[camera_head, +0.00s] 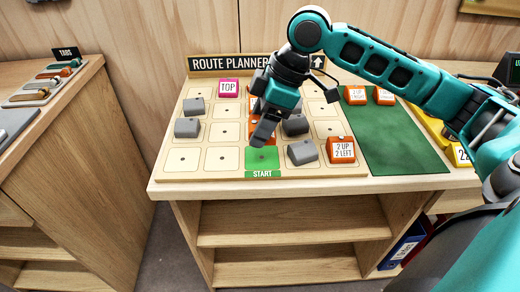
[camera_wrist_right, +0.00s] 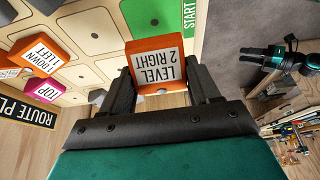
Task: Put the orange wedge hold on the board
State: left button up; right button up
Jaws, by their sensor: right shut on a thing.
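An orange wedge hold (camera_wrist_right: 160,64) lettered "LEVEL 2 RIGHT" sits between the fingers of my right gripper (camera_wrist_right: 162,88) in the wrist view. In the head view this gripper (camera_head: 264,132) is over the middle of the route planner board (camera_head: 184,160), above the green START square (camera_head: 262,158). Orange shows behind its fingers there, mostly hidden. Another orange hold (camera_wrist_right: 36,56), lettered "1 DOWN 1 LEFT", stands on the board in the wrist view. An orange "2 UP 2 LEFT" hold (camera_head: 341,149) stands at the board's front right.
A pink TOP hold (camera_head: 228,87) and several grey holds (camera_head: 187,127) occupy board squares. A green mat (camera_head: 400,145) at right has two orange holds (camera_head: 356,95) at its back. Bare squares lie at the front left. A side counter (camera_head: 60,90) stands left.

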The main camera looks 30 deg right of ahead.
aim_at(260, 157)
notch_tip(260, 157, down, 6)
jog(key=shift+r+b, duration=0.2)
jog(key=shift+b, duration=0.45)
pick_arm(q)
jog(key=shift+w+d+f, duration=0.15)
jog(key=shift+w+d, duration=0.1)
jog(key=shift+d, duration=0.1)
pick_arm(e)
jog(key=o, duration=1.1)
jog(key=shift+f, duration=0.1)
pick_arm(q)
jog(key=shift+a, duration=0.1)
jog(key=shift+s+f, duration=0.1)
jog(key=shift+f, duration=0.05)
jog(key=a+r+p, duration=0.1)
jog(key=p, duration=0.1)
jog(key=shift+s+p, duration=0.3)
jog(key=shift+p, duration=0.05)
pick_arm(e)
jog(key=v, duration=1.2)
jog(key=shift+a, duration=0.1)
